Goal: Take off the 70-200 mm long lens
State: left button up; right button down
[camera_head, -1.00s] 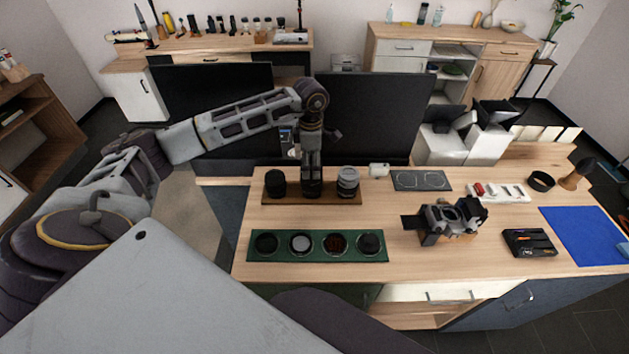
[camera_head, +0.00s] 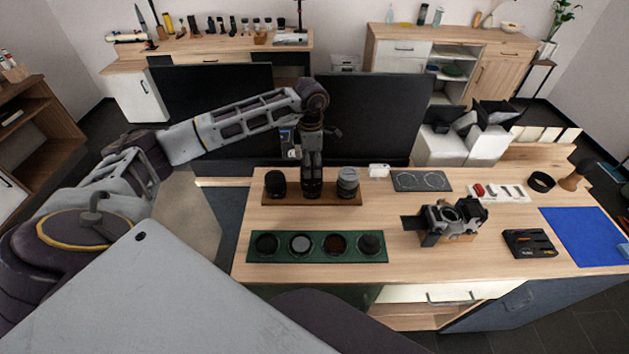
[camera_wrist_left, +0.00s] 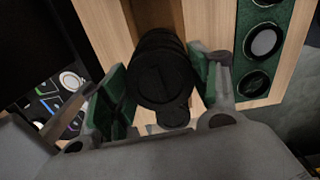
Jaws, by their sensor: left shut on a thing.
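A black lens (camera_head: 312,188), which looks like the long lens, stands upright in the middle of a wooden board (camera_head: 330,200) at the table's back left. My left gripper (camera_head: 312,166) points down and is shut on it from above. The wrist view shows the black lens (camera_wrist_left: 160,72) between the green-padded fingers of the left gripper (camera_wrist_left: 158,90), with a small foot-like part near its lower end. Its markings cannot be read. A camera body (camera_head: 452,218) sits on a wooden block at the table's middle right. My right gripper is not in view.
Another black lens (camera_head: 275,184) and a grey-and-black lens (camera_head: 348,182) stand close on either side. A green tray (camera_head: 318,259) with several round filters lies in front. A dark monitor (camera_head: 375,115) rises behind. The tabletop between board and camera is clear.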

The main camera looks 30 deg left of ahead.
pick_arm(q)
jog(key=shift+n, duration=3.9)
jog(key=shift+r+p, duration=0.45)
jog(key=shift+r, duration=0.4)
